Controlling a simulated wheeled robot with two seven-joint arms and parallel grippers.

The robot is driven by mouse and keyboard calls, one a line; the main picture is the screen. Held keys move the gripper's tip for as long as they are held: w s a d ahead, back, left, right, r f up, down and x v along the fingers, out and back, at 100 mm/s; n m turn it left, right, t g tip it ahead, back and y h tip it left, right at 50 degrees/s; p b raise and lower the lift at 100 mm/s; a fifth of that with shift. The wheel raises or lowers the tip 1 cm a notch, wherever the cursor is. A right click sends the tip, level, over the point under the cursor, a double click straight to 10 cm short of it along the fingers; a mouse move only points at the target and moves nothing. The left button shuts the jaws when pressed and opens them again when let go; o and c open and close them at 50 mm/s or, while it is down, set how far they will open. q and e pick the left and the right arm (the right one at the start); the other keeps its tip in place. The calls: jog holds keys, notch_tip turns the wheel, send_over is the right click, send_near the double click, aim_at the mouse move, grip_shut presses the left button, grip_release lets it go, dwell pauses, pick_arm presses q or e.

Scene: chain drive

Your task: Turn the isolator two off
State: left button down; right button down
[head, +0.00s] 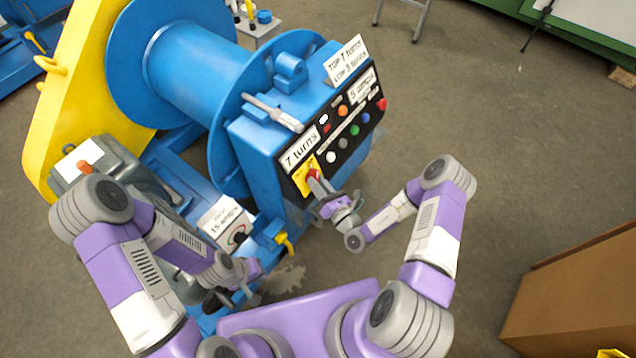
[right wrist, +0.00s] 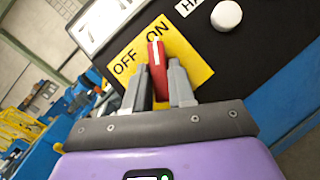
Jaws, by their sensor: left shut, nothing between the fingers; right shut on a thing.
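A red rotary isolator handle (right wrist: 157,68) sits on a yellow plate (right wrist: 190,62) marked OFF and ON. Its white-lined tip points up, beside the word ON. In the head view the yellow plate (head: 304,172) is at the lower left of the black panel on the blue housing. My right gripper (head: 318,188) is shut on the red handle; in the right wrist view its grey fingers (right wrist: 158,82) stand on either side of it. I cannot read which isolator number it is. My left gripper (head: 254,284) is shut and empty, low beside the machine.
The black panel (head: 326,138) also carries several coloured buttons and white labels, one reading "7 turns". A black rotary knob (head: 238,238) and a yellow hook (head: 286,244) are lower left. A blue drum (head: 190,70) stands behind. A brown box (head: 570,300) is at right; floor between is clear.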

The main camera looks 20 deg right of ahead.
jog(key=shift+w+d+r+n+g+y+b, duration=0.2)
jog(key=shift+n+g+y, duration=1.35)
jog(key=shift+n, duration=2.1)
jog(key=shift+w+d+f+n+g+y+b, duration=0.25)
jog(key=shift+n+g+y, duration=1.3)
jog(key=shift+n, duration=2.15)
jog(key=shift+w+d+r+n+g+y+b, duration=0.25)
jog(key=shift+n+g+y, duration=1.3)
jog(key=shift+n, duration=2.1)
jog(key=shift+s+a+f, duration=0.1)
jog(key=shift+s+a, duration=0.05)
jog(key=shift+s, duration=0.05)
jog(key=c, duration=1)
grip_release()
jog(key=shift+c, duration=0.2)
jog(key=v, duration=0.7)
jog(key=shift+d+p, duration=0.25)
jog(key=shift+p, duration=0.15)
